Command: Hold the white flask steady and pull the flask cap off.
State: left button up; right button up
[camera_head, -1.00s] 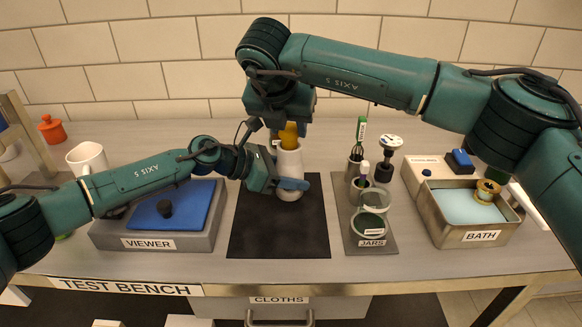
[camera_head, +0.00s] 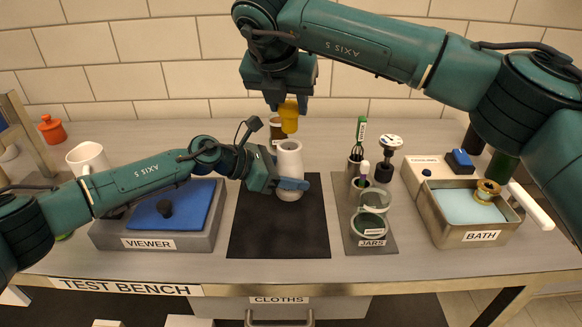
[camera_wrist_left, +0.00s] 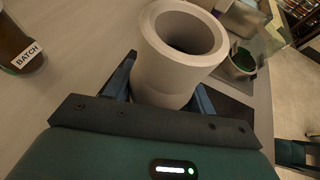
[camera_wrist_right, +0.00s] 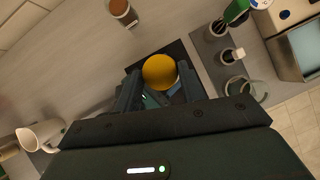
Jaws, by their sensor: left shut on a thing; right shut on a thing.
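The white flask (camera_head: 289,158) stands upright on the black mat (camera_head: 280,235), and its open mouth shows in the left wrist view (camera_wrist_left: 186,34). My left gripper (camera_head: 290,184) is shut around the flask's lower body from the left. The yellow flask cap (camera_head: 289,117) is above the flask, apart from its mouth. My right gripper (camera_head: 288,100) is shut on the cap from above. In the right wrist view the cap's round top (camera_wrist_right: 160,71) sits between the fingers.
A brown jar (camera_wrist_left: 18,45) labelled BATCH stands behind the flask. The viewer (camera_head: 160,242) with its blue top is left of the mat. The jars tray (camera_head: 371,243) and the bath (camera_head: 480,236) are to the right. A white mug (camera_head: 88,157) stands at the left.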

pick_arm(q)
jog(key=o, duration=1.2)
jog(key=shift+c, duration=0.2)
jog(key=v, duration=1.2)
jog(key=shift+s, duration=0.1)
pick_arm(e)
jog(key=shift+s, duration=0.1)
